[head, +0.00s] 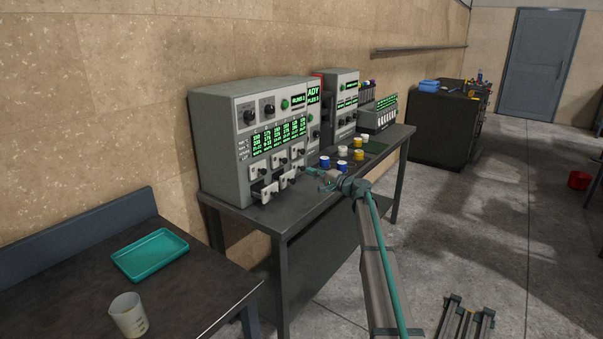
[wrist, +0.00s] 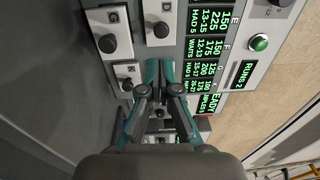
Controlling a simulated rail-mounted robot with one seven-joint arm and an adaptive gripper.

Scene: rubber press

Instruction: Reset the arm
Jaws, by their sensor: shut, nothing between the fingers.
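My gripper (head: 309,172) reaches out at the end of my arm, in front of the right part of a grey press machine (head: 226,140). In the wrist view its two teal fingers (wrist: 163,66) are shut together and empty. They point at the machine's front, near small drawers with black knobs (wrist: 107,43) and green displays (wrist: 205,60). I cannot tell whether the fingertips touch the front. In the head view some lower drawers (head: 267,192) stick out from the machine.
The machine stands on a dark bench (head: 262,221) with several blue, white and yellow cups to the right. A second machine (head: 342,103) stands behind. A teal tray (head: 150,256) and a beaker (head: 128,315) are on the near table (head: 60,290). Open floor (head: 500,230) lies right.

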